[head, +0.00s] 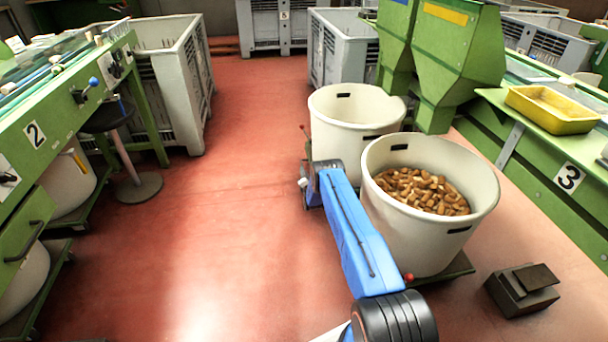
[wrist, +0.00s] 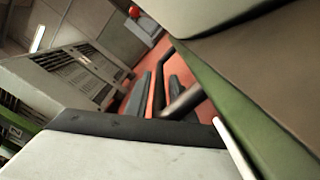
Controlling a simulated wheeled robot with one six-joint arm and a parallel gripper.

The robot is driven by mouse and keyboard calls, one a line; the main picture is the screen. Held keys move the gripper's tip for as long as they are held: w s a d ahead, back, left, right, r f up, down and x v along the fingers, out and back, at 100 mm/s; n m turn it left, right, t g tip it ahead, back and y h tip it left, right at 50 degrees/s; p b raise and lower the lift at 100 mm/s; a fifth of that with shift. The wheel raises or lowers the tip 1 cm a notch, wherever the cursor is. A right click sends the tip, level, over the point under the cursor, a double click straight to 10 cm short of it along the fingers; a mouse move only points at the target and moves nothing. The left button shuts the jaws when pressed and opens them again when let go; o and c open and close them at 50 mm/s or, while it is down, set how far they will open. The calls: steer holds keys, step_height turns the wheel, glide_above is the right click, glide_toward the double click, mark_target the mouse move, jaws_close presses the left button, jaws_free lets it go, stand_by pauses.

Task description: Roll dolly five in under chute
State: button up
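Two white tubs stand on the red floor by the right-hand line. The near tub (head: 425,240) holds many corks (head: 425,190) and sits on a low green dolly (head: 450,270). The far tub (head: 340,125) stands behind it, left of the green chutes (head: 455,60); its inside shows no corks. No number five is readable, so I cannot tell which dolly it is. My blue arm reaches along the tubs' left side to the far tub. In the wrist view my gripper's dark fingers (wrist: 162,96) are apart, with a dark bar (wrist: 163,70) between them; contact is unclear.
A dark block (head: 522,290) lies on the floor at the right. A yellow tray (head: 553,108) rests on the bench marked 3. A stool (head: 135,185) and grey crates (head: 180,75) stand at left. The middle aisle (head: 235,170) is clear.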

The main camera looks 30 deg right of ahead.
jaws_close()
steer(key=s+d, duration=0.1)
steer(key=d, duration=0.2)
steer(key=s+d, duration=0.1)
steer(key=d, duration=0.5)
steer(key=shift+s+d, duration=0.25)
steer(key=shift+s, duration=0.15)
steer(key=shift+o, duration=1.8)
jaws_free()
steer(key=shift+d, duration=0.2)
steer(key=shift+r, duration=0.1)
